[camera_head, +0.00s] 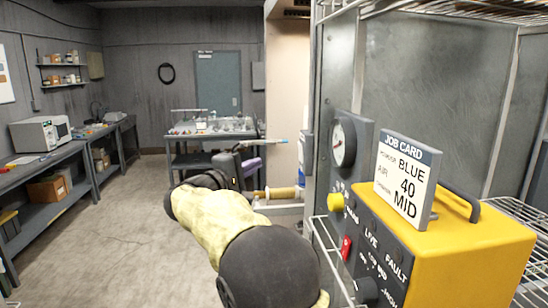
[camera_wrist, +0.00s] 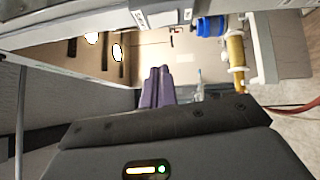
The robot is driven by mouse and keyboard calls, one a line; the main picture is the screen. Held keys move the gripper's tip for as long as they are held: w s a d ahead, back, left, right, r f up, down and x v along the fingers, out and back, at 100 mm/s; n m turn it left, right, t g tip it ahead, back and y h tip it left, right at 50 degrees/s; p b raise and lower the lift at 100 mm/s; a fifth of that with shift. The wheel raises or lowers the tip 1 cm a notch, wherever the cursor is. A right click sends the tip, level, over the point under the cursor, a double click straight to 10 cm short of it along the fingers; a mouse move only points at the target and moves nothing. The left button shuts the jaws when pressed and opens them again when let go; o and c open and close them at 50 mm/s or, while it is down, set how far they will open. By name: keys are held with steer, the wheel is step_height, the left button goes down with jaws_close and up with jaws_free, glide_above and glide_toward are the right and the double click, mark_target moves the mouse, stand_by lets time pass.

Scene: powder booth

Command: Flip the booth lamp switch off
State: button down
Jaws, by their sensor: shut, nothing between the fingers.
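My gripper (camera_wrist: 158,72) shows in the wrist view with its two purple fingers together and nothing between them. In the head view its purple fingers (camera_head: 252,166) are beyond my yellow-sleeved arm, pointing right toward the booth opening. The booth (camera_head: 288,95) has a pale interior and a light-coloured frame. In the wrist view its frame (camera_wrist: 105,24) runs across the top, with small pale labelled plates (camera_wrist: 187,15) on it. I cannot tell whether one is the lamp switch. Bright lamp-like spots (camera_wrist: 117,52) show inside. The fingers appear apart from the frame.
A yellow cylinder (camera_wrist: 235,62) and blue part (camera_wrist: 210,27) are right of the fingers. Floor at left is clear.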

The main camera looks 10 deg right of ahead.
mark_target(300, 153)
steer(key=s+d+p+x, duration=0.2)
steer(key=p+x, duration=0.5)
steer(key=x, duration=0.5)
steer(key=shift+r, duration=0.15)
steer(key=shift+w, duration=0.15)
steer(key=shift+b, duration=0.3)
